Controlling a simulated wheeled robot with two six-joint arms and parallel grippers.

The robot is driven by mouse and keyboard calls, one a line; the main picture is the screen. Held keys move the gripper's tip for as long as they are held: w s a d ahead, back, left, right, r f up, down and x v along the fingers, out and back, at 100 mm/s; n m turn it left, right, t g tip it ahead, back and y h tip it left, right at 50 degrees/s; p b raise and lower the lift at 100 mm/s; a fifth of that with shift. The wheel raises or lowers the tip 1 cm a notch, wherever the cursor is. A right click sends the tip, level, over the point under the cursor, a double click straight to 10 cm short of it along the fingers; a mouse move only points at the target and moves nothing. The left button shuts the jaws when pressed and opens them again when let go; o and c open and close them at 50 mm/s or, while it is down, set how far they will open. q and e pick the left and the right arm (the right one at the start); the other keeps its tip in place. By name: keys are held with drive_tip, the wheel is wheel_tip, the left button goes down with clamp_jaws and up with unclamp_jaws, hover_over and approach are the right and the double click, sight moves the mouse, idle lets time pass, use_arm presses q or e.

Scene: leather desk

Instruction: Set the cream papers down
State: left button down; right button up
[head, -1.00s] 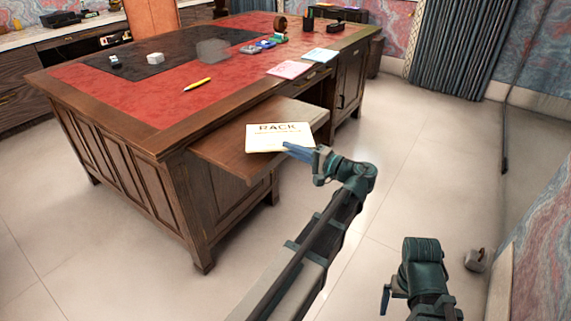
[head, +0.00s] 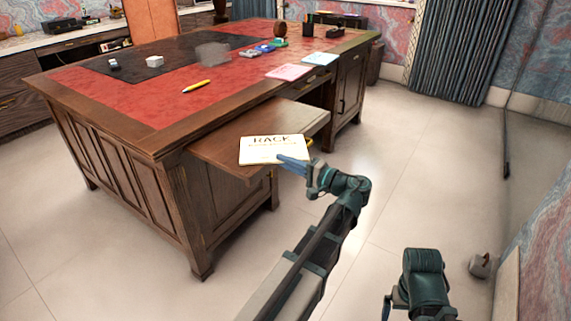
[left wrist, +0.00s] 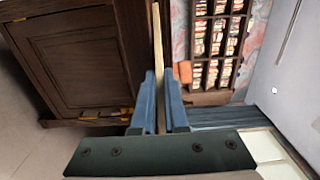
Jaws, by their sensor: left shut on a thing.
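The cream papers (head: 272,151) are a flat stack with "RACK" printed on top. In the head view they appear over the front part of the desk's pull-out wooden board (head: 222,147); whether they touch it I cannot tell. My left gripper (head: 295,163) is shut on their near right edge. In the left wrist view the papers (left wrist: 158,60) show edge-on as a thin strip between the blue fingers (left wrist: 160,115). My right gripper (head: 387,303) hangs low at the lower right, partly cut off, apart from the desk; its jaws are unclear.
The pull-out board is bare behind the cream papers. Open floor (head: 430,170) lies to the right.

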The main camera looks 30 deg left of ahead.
use_arm(q)
drive_tip(key=shift+f, duration=0.25)
drive_tip(key=c, duration=0.9)
unclamp_jaws()
drive_tip(key=shift+r, duration=0.1)
drive_tip(key=shift+c, duration=0.2)
